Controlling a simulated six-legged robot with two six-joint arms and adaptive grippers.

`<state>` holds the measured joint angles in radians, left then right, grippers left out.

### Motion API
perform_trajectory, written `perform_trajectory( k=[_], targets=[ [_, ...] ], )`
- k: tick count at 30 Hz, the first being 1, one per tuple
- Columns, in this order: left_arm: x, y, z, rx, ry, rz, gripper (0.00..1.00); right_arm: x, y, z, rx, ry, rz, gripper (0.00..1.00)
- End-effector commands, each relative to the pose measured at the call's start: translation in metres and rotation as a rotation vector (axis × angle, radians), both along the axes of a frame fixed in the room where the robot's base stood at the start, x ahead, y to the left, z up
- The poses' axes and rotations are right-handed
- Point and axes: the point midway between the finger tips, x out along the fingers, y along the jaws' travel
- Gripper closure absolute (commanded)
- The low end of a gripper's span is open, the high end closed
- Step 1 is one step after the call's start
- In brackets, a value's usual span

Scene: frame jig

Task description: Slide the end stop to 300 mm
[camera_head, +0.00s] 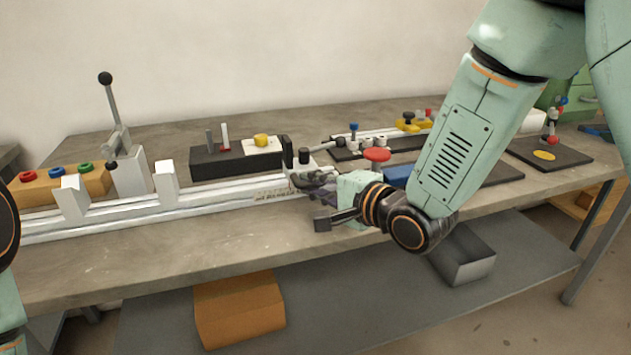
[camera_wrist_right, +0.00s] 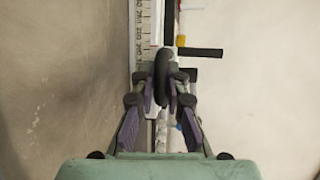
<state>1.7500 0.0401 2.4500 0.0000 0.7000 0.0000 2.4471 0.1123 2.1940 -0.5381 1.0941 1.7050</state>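The end stop (camera_head: 287,155) is a dark upright block with a knob on the aluminium rail (camera_head: 215,193), near the rail's right end. My right gripper (camera_head: 308,180) reaches it from the right and front and covers part of it. In the right wrist view the fingers (camera_wrist_right: 161,88) stand close on both sides of a dark rounded knob (camera_wrist_right: 161,68) and appear to touch it. A printed scale (camera_wrist_right: 141,30) runs along the rail there; its numbers are too small to read surely. My left gripper is out of view; only part of the left arm shows at the left edge.
Behind are a dark block (camera_head: 212,162) and a wooden holder with coloured rings (camera_head: 60,185). The bench front (camera_head: 170,248) is clear.

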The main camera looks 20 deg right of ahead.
Motion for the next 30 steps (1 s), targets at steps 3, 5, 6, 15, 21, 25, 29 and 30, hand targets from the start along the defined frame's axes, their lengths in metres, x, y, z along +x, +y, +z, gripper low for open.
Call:
perform_trajectory(
  k=[3,5,6,15,21,25,29,30],
  targets=[
    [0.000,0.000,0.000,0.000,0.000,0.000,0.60,-0.002,0.000,-0.004,-0.002,0.011,0.001,0.77],
    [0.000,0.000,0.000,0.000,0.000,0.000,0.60,-0.002,-0.001,-0.003,-0.001,0.009,0.000,0.72],
    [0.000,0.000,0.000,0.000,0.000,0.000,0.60,-0.001,-0.001,-0.003,0.000,0.008,0.000,0.69],
    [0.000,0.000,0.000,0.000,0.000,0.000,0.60,0.000,-0.001,0.000,0.002,0.001,-0.001,0.64],
    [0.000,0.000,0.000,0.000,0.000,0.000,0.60,-0.008,-0.006,0.002,0.004,0.001,-0.005,0.64],
    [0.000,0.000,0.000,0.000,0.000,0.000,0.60,-0.025,-0.012,0.007,0.008,0.001,-0.004,0.64],
    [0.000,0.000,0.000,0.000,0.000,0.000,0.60,-0.038,-0.020,0.010,0.008,0.001,-0.007,0.64],
    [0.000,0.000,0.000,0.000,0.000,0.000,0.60,-0.042,-0.021,0.011,0.008,0.002,-0.005,0.64]
  ],
)
